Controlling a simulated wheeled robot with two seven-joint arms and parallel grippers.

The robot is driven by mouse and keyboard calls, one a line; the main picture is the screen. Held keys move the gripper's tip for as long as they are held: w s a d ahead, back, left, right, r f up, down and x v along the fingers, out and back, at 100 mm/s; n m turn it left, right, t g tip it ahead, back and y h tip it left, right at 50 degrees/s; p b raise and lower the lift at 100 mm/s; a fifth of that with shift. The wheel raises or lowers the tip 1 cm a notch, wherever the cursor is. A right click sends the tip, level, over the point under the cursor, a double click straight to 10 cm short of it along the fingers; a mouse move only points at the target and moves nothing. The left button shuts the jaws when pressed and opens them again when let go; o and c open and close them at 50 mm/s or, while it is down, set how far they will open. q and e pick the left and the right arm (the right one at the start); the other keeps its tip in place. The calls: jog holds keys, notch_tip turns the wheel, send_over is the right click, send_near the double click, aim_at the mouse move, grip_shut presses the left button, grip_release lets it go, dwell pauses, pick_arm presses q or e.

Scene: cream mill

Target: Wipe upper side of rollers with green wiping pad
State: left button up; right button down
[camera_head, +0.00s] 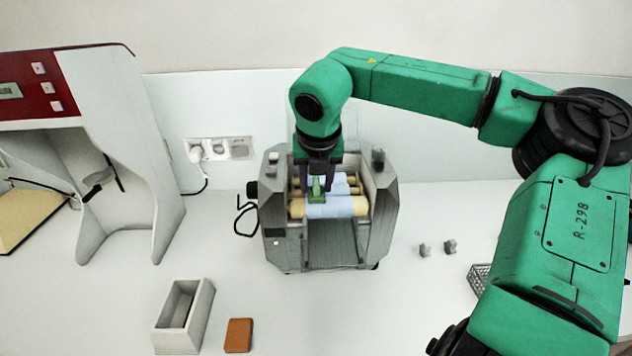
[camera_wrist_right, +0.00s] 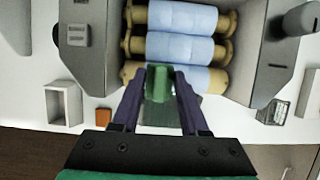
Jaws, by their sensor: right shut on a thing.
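The grey mill (camera_head: 335,240) stands on the white counter with its rollers lying side by side across it. The front roller (camera_head: 343,207) is pale blue with tan ends; three rollers show in the wrist view, the middle one (camera_wrist_right: 180,48) among them. My right gripper (camera_head: 318,178) reaches down into the mill from above, its fingers shut on the green wiping pad (camera_wrist_right: 158,84). The pad lies over the front roller; whether it touches is unclear. The pad also shows in the head view (camera_head: 317,190). My left gripper is out of view.
A grey open box (camera_head: 206,310) and an orange-brown block (camera_head: 239,335) sit at the front left. Two small grey pieces (camera_head: 450,246) and a wire basket (camera_head: 480,277) are to the right. A red-and-white machine (camera_head: 120,140) stands at left. Wall sockets (camera_head: 220,149) are behind.

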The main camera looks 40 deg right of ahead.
jog(key=shift+w, duration=0.1)
jog(key=shift+f+b, duration=0.55)
jog(key=shift+r, duration=0.1)
